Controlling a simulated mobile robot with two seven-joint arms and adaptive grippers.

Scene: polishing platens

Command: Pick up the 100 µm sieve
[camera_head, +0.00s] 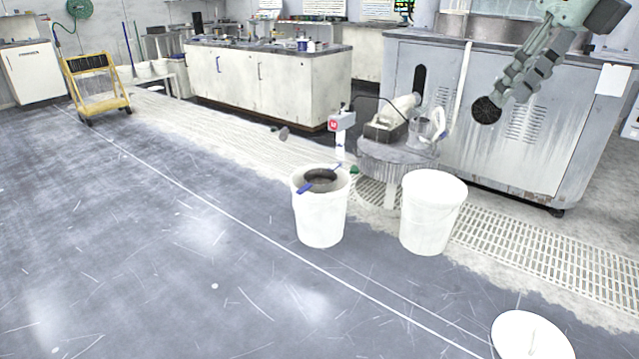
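A dark round sieve-like insert (322,181) with blue pieces at its rim sits in the mouth of a white bucket (320,220), near the middle of the head view. I cannot read any mesh size on it. My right arm comes in from the top right. Its gripper (508,88) hangs in front of the grey cabinet, up and to the right of the buckets and well apart from them. A dark round end (487,109) shows at its tip. I cannot tell whether this is part of the gripper or something held. My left gripper is not in view.
A second white bucket (432,215) stands right of the first. Behind them is a round grey stand (398,160) with equipment on it. A grey cabinet (490,115) and floor grating (545,250) lie to the right. A white disc (530,335) is at bottom right. The left floor is open.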

